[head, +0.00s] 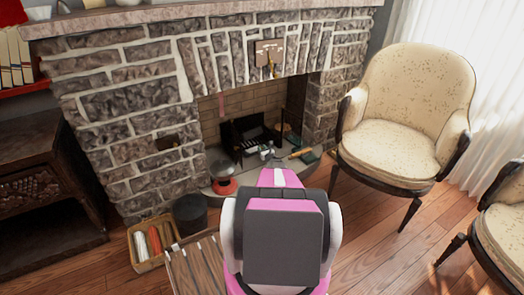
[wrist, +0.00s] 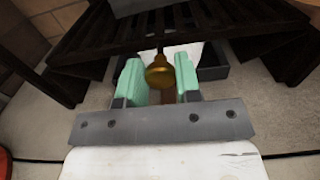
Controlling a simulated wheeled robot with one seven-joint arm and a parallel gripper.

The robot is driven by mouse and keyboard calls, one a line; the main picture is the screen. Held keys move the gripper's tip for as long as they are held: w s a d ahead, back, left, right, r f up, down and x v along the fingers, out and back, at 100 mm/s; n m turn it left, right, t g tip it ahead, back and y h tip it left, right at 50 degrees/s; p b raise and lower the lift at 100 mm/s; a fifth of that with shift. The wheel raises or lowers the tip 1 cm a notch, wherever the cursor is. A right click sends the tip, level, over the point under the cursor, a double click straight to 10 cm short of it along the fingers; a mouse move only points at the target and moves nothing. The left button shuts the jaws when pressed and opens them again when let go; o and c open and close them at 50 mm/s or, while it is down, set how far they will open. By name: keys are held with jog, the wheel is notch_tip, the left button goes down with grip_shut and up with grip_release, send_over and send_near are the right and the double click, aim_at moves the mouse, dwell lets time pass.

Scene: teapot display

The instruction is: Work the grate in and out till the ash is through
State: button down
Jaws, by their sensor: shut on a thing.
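The dark slatted grate (wrist: 185,32) fills the top of the wrist view, standing over the pale hearth. In the head view the dark grate (head: 250,132) sits inside the fireplace opening. A brass knob (wrist: 160,73) on a thin dark rod sticks out below the grate's front. My gripper (wrist: 160,80) is shut on the brass knob, with one green finger on each side. A dark tray (wrist: 213,72) lies under the grate, with a pale patch (wrist: 190,52) in it. Whether that is ash, I cannot tell. My arm hides part of the hearth in the head view.
A dark bucket (head: 190,214) and a box of rolled items (head: 152,242) stand left of the hearth. A red-based round object (head: 223,176) sits at the hearth's left. Small items lie on its right. A cream armchair (head: 405,115) stands right.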

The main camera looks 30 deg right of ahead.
jog(key=c, duration=0.8)
grip_release()
jog(key=shift+w, duration=0.25)
jog(key=shift+s, duration=0.1)
jog(key=s, duration=1)
jog(key=shift+s, duration=0.35)
